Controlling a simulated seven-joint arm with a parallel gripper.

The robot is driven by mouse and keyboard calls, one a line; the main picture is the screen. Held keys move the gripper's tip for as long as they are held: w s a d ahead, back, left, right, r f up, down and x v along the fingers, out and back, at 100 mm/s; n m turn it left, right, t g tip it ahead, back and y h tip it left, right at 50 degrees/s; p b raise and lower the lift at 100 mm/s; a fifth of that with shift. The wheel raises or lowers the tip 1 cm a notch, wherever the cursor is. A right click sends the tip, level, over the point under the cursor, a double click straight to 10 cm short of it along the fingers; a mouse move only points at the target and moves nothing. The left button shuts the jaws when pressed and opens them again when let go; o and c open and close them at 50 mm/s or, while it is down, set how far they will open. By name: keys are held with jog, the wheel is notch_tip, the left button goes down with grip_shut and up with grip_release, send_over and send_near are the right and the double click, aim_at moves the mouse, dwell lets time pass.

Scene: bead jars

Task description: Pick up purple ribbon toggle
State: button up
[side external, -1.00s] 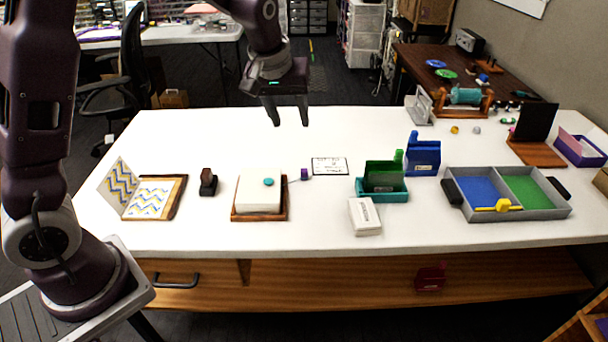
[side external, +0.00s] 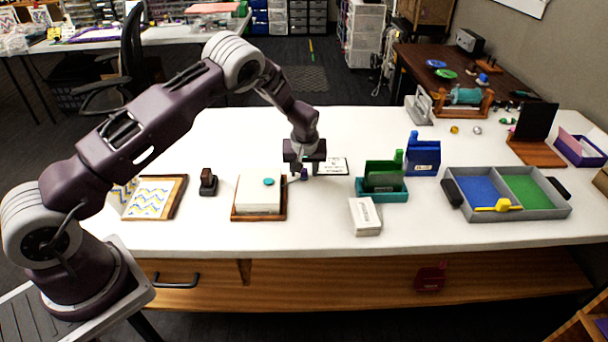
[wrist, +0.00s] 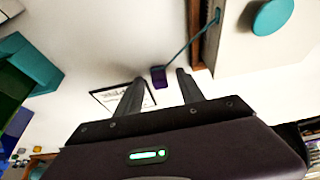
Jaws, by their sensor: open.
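The purple ribbon toggle (side external: 304,174) is a small dark purple block on the white table, just right of a white box (side external: 258,192) in a wooden tray. In the wrist view the purple toggle (wrist: 158,77) sits at the end of a teal ribbon (wrist: 190,44) that runs to the box. My gripper (side external: 304,170) is low over the toggle, pointing down. In the wrist view my gripper (wrist: 160,80) has its fingers apart, one on each side of the toggle, with gaps visible. Whether the fingertips are level with it I cannot tell.
A printed card (side external: 333,166) lies close to the right of my gripper. A teal tray (side external: 382,195) with green boards and a white block (side external: 364,217) stand further right. A dark stamp-like object (side external: 208,182) stands left of the box.

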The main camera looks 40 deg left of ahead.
aim_at(304, 171)
grip_shut()
jog(key=shift+r, duration=0.1)
notch_tip(304, 171, up, 10)
dwell(0.4)
